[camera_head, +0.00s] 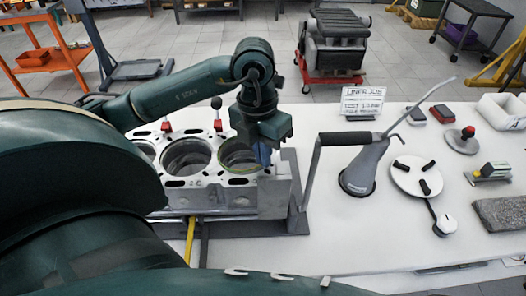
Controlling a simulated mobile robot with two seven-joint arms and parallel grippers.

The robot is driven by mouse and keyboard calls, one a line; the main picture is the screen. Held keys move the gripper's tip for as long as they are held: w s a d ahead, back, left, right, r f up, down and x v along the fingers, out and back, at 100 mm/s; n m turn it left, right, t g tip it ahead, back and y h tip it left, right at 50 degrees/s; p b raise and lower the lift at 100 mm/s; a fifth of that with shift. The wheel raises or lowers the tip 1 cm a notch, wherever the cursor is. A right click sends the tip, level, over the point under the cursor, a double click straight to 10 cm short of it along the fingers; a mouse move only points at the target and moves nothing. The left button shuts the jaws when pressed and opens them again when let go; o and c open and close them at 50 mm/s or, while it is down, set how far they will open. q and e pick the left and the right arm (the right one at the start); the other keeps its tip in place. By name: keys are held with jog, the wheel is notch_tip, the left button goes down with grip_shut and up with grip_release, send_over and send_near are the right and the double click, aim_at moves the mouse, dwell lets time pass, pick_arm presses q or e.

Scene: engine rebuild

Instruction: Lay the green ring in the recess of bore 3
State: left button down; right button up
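The engine block (277,194) lies on the bench with its round bores facing up. The green ring (240,173) shows as a thin yellow-green rim at the mouth of the rightmost visible bore. I cannot tell whether it is fully seated or slightly above the recess. My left gripper (263,154) points down at the right edge of this ring, over the block's right end. Its fingertips are small and partly hidden, so their opening is unclear. My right gripper is not in view.

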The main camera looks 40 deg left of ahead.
pick_arm(q)
jog(key=c, duration=2.1)
grip_release()
jog(key=o, duration=0.5)
jog(key=shift+c, duration=0.2)
jog(key=shift+o, duration=0.2)
jog(key=shift+r, duration=0.15)
notch_tip(320, 180, up, 6)
jog(key=p, duration=0.4)
